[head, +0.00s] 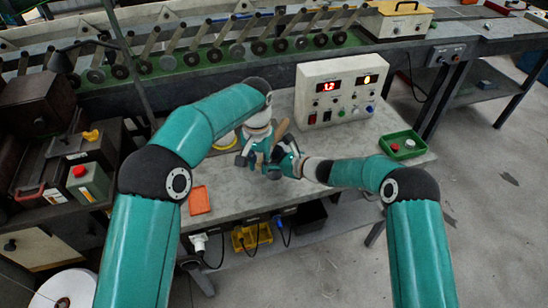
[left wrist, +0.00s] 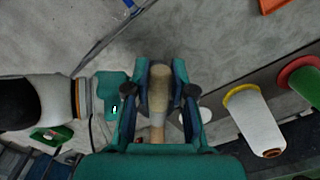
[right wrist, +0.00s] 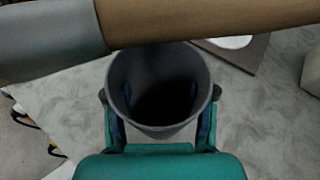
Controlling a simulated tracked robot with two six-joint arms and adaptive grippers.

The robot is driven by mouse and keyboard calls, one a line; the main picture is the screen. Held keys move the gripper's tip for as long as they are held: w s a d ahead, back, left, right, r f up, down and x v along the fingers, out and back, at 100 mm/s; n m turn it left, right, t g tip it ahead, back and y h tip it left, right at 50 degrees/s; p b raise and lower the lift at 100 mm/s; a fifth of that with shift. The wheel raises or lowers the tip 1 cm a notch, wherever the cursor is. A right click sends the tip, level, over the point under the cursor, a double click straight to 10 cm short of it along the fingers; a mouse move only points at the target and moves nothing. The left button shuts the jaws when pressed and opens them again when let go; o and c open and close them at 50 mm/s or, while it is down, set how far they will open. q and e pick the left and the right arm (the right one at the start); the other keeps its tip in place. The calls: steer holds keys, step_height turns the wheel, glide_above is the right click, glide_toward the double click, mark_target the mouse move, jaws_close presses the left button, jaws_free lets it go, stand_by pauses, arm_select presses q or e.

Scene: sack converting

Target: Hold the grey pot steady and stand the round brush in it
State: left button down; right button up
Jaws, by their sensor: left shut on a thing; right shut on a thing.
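The grey pot (right wrist: 120,78) is between the fingers of my right gripper (right wrist: 160,125) in the right wrist view. Its open mouth faces that camera and its inside is dark. The round brush has a tan wooden handle (left wrist: 158,90), held between the fingers of my left gripper (left wrist: 158,97). In the head view the left gripper (head: 258,155) and right gripper (head: 284,158) are close together over the bench; the pot is hard to make out there.
A control box (head: 340,92) with red displays stands at the bench's back. A green tray (head: 412,154) with small parts is at right, an orange tray (head: 200,200) at front left. A white spool (left wrist: 258,125) shows in the left wrist view. The bench front right is clear.

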arm_select(q)
steer(key=shift+f, duration=0.1)
steer(key=c, duration=0.9)
jaws_free()
step_height(320, 180, up, 12)
